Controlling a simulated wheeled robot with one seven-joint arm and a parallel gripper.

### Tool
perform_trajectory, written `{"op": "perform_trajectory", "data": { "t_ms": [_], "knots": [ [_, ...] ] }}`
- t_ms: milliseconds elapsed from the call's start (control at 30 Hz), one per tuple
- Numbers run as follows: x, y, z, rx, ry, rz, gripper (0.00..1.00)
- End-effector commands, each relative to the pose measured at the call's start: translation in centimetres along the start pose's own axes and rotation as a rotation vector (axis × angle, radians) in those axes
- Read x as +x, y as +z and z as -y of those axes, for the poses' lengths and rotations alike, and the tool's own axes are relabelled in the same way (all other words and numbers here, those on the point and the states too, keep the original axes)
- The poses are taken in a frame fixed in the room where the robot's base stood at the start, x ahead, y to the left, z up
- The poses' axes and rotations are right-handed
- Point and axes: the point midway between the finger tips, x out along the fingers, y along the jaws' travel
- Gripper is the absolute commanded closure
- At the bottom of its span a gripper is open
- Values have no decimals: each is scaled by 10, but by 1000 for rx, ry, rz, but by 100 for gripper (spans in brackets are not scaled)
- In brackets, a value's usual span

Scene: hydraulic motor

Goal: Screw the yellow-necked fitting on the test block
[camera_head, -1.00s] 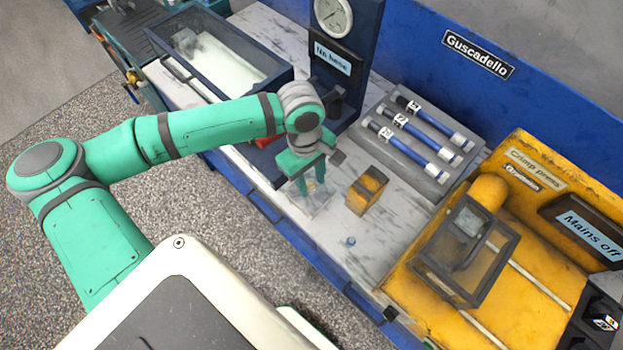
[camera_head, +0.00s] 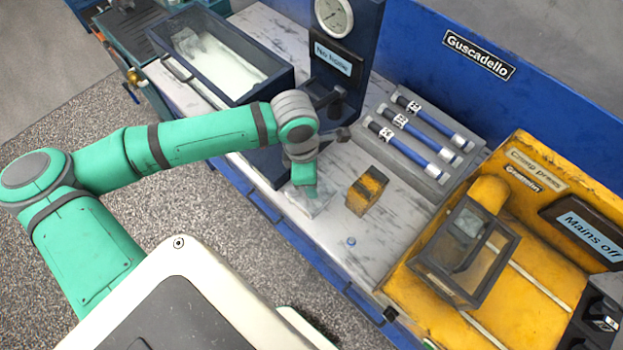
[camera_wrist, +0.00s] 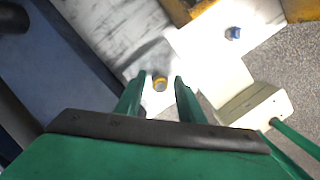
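The yellow-necked fitting (camera_wrist: 160,82) shows in the wrist view, just beyond and between my fingertips. My gripper (camera_wrist: 158,84) is open, with a gap on both sides of the fitting. In the head view my gripper (camera_head: 303,186) points down over a clear, pale tray (camera_head: 318,206) at the bench's front edge, and it hides the fitting there. The test block, which I take to be the dark blue stand (camera_head: 366,45) with a round gauge and a "No hose" display, stands behind my wrist. My arm partly hides its lower part.
A small yellow-black block (camera_head: 367,190) stands right of my gripper. A small blue-capped piece (camera_head: 351,241) lies nearer the front; it also shows in the wrist view (camera_wrist: 233,33). A grey rack (camera_head: 440,178) holds blue hoses. The yellow crimp press (camera_head: 420,315) occupies the right.

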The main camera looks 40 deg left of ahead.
Motion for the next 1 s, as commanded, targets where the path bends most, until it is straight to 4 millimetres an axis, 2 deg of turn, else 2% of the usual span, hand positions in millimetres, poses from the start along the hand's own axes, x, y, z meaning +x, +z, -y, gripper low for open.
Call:
{"op": "perform_trajectory", "data": {
  "t_ms": [433,1000],
  "knots": [
    [0,0,0,-60,7,0,65],
    [0,-1,0,-629,76,0,65]
  ]
}}
